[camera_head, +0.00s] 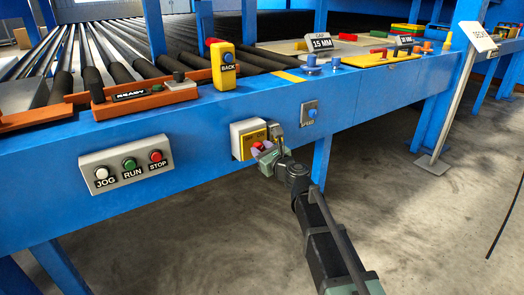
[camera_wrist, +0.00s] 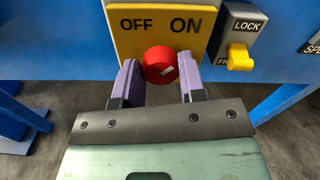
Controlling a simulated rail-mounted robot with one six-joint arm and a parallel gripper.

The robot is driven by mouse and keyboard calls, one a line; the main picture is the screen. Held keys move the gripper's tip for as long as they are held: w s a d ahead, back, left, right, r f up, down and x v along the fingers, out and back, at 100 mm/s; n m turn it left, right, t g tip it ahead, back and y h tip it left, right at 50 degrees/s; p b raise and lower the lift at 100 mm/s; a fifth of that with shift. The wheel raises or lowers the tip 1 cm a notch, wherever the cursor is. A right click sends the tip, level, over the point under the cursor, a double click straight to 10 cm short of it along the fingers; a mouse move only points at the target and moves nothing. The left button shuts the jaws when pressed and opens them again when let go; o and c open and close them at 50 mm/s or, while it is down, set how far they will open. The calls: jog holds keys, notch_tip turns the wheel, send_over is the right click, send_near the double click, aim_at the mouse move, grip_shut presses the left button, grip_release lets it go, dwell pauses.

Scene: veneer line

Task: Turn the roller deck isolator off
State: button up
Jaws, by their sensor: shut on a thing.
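The roller deck isolator is a grey box with a yellow plate (camera_head: 239,142) on the blue front beam. Its plate (camera_wrist: 140,40) reads OFF on the left and ON on the right in the wrist view. Its round red knob (camera_wrist: 160,65) sits below the words, with a small pale mark on its face; I cannot tell which word the mark points to. My gripper (camera_wrist: 161,78) has its purple fingers on either side of the knob, shut on it. In the head view my gripper (camera_head: 262,151) covers part of the isolator.
A LOCK/FREE box with a yellow lever (camera_wrist: 239,58) sits close right of the isolator. A SPEED box (camera_head: 310,113) is further right. A JOG/RUN/STOP panel (camera_head: 128,165) is at left. A yellow BACK pendant (camera_head: 223,66) stands above. The floor below the beam is clear.

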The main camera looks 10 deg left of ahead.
jog(key=shift+n, duration=0.3)
jog(key=n, duration=0.8)
jog(key=shift+s+f+n, duration=0.1)
jog(key=shift+n, duration=0.3)
jog(key=n, duration=0.4)
jog(key=shift+n, duration=0.3)
jog(key=shift+f+n, duration=0.1)
jog(key=shift+n, duration=1.8)
jog(key=o, duration=0.9)
